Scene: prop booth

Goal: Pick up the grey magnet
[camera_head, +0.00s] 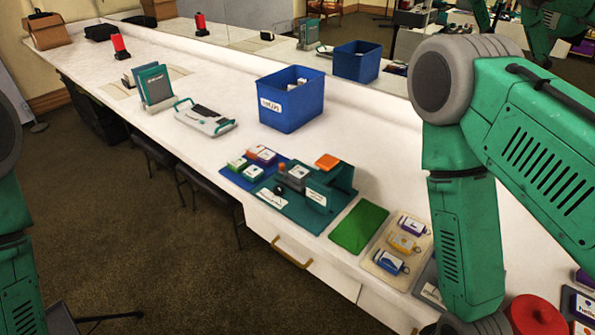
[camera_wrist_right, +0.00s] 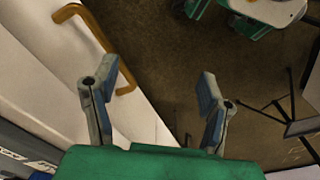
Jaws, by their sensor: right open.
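A small grey block with a white label (camera_head: 297,174) sits on the teal stand (camera_head: 309,213) on the counter. I cannot tell for sure that it is the grey magnet. A tan tray (camera_head: 383,259) to its right holds purple, orange and blue labelled pieces. My right gripper (camera_wrist_right: 152,92) is open and empty in the right wrist view, over the dark floor beside the counter's drawer front. My left gripper is not in view.
A blue bin (camera_head: 291,107), a green mat (camera_head: 358,227) and a white-and-teal device (camera_head: 204,118) stand on the white counter. A red round object (camera_head: 535,315) is at the lower right. A drawer handle (camera_head: 291,252) juts from the counter front. The counter's left part has free room.

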